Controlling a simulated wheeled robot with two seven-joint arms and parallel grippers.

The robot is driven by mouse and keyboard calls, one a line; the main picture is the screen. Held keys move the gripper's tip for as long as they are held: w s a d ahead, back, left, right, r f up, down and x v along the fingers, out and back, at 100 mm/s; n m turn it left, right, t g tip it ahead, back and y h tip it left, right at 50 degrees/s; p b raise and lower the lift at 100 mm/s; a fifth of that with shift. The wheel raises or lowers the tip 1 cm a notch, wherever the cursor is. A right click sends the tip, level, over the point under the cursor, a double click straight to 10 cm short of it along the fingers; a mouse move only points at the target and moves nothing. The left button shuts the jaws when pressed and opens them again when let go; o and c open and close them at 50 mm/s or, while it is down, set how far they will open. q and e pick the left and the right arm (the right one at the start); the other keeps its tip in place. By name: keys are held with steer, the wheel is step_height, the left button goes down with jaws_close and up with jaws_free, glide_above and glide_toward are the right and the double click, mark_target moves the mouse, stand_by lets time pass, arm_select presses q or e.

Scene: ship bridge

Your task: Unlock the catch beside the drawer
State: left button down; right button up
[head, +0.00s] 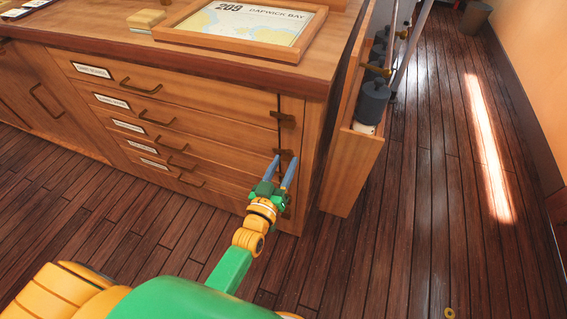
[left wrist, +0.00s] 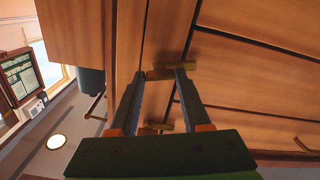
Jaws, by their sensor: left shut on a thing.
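The wooden chart cabinet has several drawers (head: 140,87) with dark handles and white label plates. Small dark brass catches sit along the right edge of the drawer fronts; the upper catch (head: 284,119) is clear of my gripper. My left gripper (head: 281,157) is at a lower catch (head: 290,153), its blue-grey fingers partly covering it. In the left wrist view the two fingertips (left wrist: 161,72) are on either side of this brass catch (left wrist: 160,73), shut on it. Another catch (left wrist: 158,126) shows between the fingers, nearer the palm. My right gripper is not in view.
A framed chart (head: 245,22) and a tan block (head: 146,20) lie on the cabinet top. A wooden rack (head: 350,170) with dark grey cylinders (head: 371,101) stands just right of the cabinet. The plank floor (head: 430,220) is mostly clear, with a small yellow ring (head: 449,313).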

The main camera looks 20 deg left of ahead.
arm_select(q)
steer(key=shift+n+b, duration=0.35)
steer(key=shift+n, duration=6.95)
steer(key=shift+c, duration=1.8)
jaws_free()
steer(key=s, duration=0.7)
